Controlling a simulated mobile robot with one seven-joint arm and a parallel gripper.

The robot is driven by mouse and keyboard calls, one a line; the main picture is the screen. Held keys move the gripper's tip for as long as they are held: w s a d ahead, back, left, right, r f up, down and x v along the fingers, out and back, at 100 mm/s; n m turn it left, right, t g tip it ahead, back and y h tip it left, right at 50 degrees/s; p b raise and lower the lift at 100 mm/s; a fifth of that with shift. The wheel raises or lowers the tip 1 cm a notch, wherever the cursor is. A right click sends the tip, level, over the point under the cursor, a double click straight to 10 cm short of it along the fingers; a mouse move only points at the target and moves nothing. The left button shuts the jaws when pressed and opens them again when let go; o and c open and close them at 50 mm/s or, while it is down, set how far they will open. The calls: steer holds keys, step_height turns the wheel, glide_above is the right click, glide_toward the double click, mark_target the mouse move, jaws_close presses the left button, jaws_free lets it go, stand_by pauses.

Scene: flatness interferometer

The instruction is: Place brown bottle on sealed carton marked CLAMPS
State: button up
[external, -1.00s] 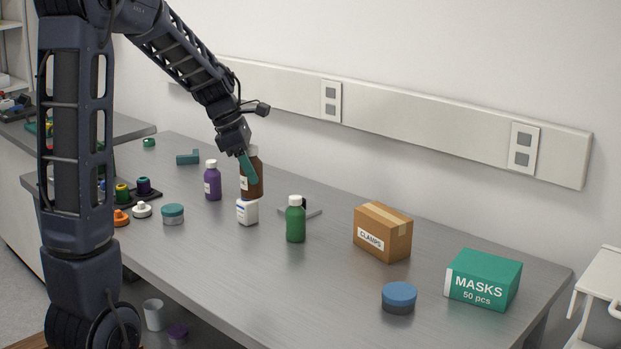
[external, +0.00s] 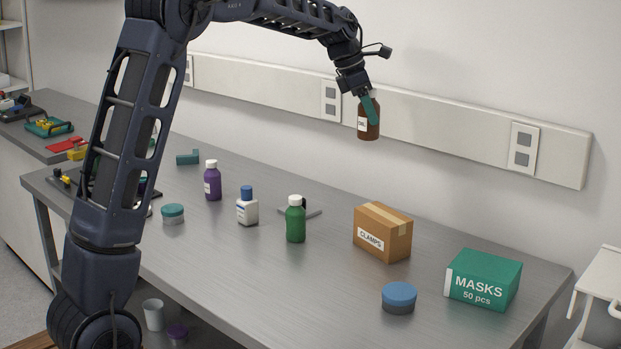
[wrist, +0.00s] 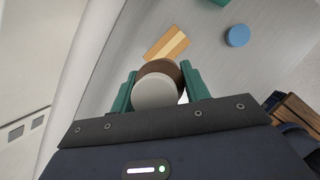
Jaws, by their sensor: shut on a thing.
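The brown bottle (external: 367,125) hangs upright in the air above the table, in front of the wall rail. My gripper (external: 369,104) is shut on its upper part. In the wrist view the bottle's pale cap (wrist: 154,90) and brown shoulder (wrist: 160,67) show between the green fingers of my gripper (wrist: 158,88). The sealed carton marked CLAMPS (external: 383,234) stands on the table, below and slightly right of the bottle. Its taped top is bare. It also shows in the wrist view (wrist: 167,44), beyond the bottle and apart from it.
Right of the carton are a green MASKS box (external: 484,279) and a blue-lidded jar (external: 398,297). Left of it stand a green bottle (external: 295,222), a white bottle with a blue cap (external: 247,208) and a purple bottle (external: 212,183). The rail (external: 440,125) runs along the wall behind.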

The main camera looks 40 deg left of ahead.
steer(key=w+d, duration=0.2)
steer(key=d, duration=0.1)
glide_above(383, 214)
step_height(383, 214, down, 19)
steer(key=shift+w+r, duration=0.1)
stand_by(0.5)
steer(key=shift+f, duration=0.2)
steer(key=o, duration=1.1)
